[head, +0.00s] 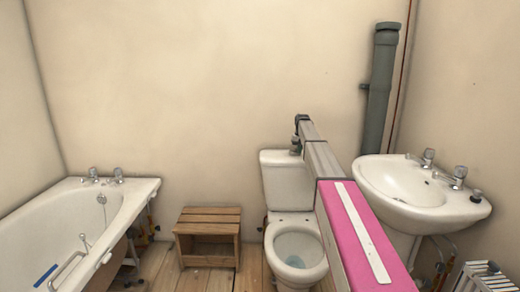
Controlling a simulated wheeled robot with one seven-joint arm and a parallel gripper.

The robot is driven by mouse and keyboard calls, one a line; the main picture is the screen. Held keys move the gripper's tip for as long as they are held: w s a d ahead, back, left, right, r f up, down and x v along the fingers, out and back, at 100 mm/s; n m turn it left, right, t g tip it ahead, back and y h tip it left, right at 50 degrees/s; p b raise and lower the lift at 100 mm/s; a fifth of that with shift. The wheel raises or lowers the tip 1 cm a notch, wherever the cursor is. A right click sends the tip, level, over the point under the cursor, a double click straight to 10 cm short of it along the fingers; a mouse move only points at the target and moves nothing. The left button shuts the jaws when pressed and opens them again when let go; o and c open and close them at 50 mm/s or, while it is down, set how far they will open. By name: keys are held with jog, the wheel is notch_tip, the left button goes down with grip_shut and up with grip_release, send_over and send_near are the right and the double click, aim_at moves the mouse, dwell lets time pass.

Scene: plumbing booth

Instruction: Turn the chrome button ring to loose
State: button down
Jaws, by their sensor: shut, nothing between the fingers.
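The white toilet (298,250) stands against the back wall with its cistern (284,185) behind the bowl. My arm reaches forward from the lower right, and my gripper (295,149) points down at the top of the cistern, near its lid. My gripper is small in this view; it is shut with nothing held. I cannot make out the chrome button ring; the gripper covers part of the lid. Whether the fingertips touch the lid or hover above it cannot be told.
A white bathtub (125,205) stands at the left and a wooden step stool (207,236) beside the toilet. A washbasin (405,193) with taps is at the right, close to my arm. A grey pipe (379,95) runs up the back wall.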

jog(key=shift+s+d+f, duration=0.1)
jog(key=shift+d+f, duration=0.3)
jog(key=shift+f, duration=0.25)
jog(key=shift+s+d, duration=0.1)
jog(key=shift+s, duration=0.25)
jog(key=shift+r, duration=3.1)
jog(key=shift+a, duration=0.25)
